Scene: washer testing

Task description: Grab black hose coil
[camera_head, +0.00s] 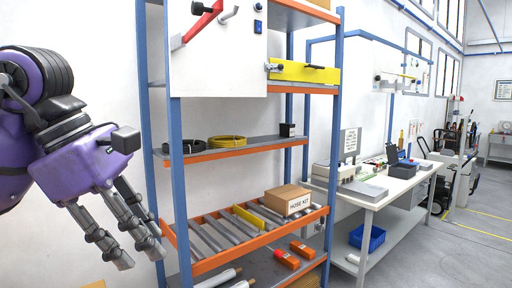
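The black hose coil (184,146) lies flat on the middle shelf (262,145) of the blue and orange rack, near its left end. A yellow coil (227,141) lies just right of it. My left gripper (141,255) is at the left, in front of the rack's left post, lower than the coil and apart from it. Its fingers point down and to the right, are spread apart, and hold nothing. My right gripper does not show in the head view.
A white panel (218,60) hangs above the shelf. A small black box (287,130) sits at the shelf's right end. The lower roller shelf holds a HOSE KIT box (287,198). A workbench (378,188) stands to the right.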

